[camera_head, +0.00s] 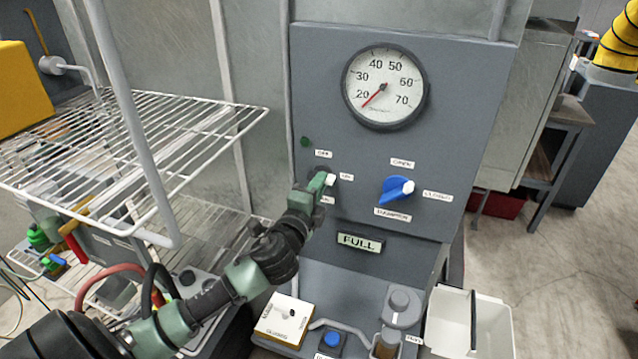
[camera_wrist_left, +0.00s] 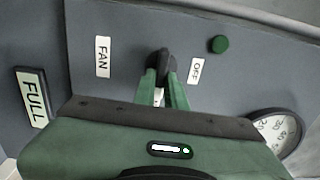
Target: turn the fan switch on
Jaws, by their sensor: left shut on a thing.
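The fan switch (camera_wrist_left: 165,62) is a dark knob on the grey panel, between the OFF label and the FAN label. My left gripper (camera_head: 316,186) is at the switch, and in the left wrist view its green fingers (camera_wrist_left: 163,88) are shut on the knob from both sides. A white tip (camera_head: 330,179) shows beside the fingers and points right, toward the small label right of the switch. The fingers hide most of the knob. A dark green lamp (camera_head: 305,141) sits above left of the switch. My right gripper is not in view.
A blue damper knob (camera_head: 396,189) is right of the switch, with a round gauge (camera_head: 385,86) above and a FULL sign (camera_head: 360,242) below. A white wire rack (camera_head: 215,105) stands left of the panel, close to my left arm. A white bin (camera_head: 490,325) is at the lower right.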

